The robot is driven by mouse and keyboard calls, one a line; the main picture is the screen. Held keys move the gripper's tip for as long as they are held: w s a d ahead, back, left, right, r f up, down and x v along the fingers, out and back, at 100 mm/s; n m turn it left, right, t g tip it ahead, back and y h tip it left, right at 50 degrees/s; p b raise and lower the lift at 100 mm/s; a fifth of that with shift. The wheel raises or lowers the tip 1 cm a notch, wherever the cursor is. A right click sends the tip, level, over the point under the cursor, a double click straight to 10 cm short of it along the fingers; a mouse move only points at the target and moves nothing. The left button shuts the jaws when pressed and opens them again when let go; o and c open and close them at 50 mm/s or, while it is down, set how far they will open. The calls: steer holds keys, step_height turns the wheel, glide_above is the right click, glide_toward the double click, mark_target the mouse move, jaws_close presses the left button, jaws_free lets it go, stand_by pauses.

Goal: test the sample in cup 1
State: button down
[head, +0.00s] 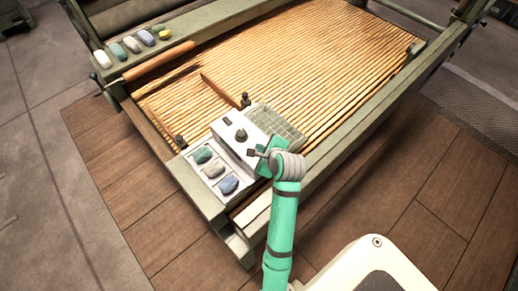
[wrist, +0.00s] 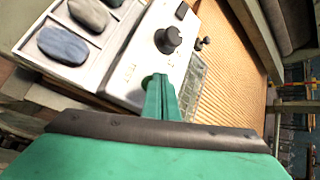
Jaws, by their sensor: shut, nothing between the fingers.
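A white box-shaped device (head: 240,135) with a dark knob (head: 241,135) stands on the near corner of the frame; its knob also shows in the wrist view (wrist: 168,40). No cup number is readable. My gripper (head: 263,155) is at the device's near right end. In the wrist view its teal fingers (wrist: 158,82) are together and empty, in front of the device. Whether they touch it, I cannot tell.
A gridded panel (head: 275,124) adjoins the device. The plank floor (head: 400,190) at right is clear.

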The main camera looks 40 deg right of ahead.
stand_by(0.4)
steer(key=shift+a+r, duration=0.1)
steer(key=shift+r, duration=0.4)
steer(key=shift+s+r, duration=0.15)
steer(key=shift+r, duration=0.2)
steer(key=shift+w+r, duration=0.2)
steer(key=shift+r, duration=1.85)
steer(key=shift+s+r, duration=0.1)
steer(key=shift+r, duration=0.35)
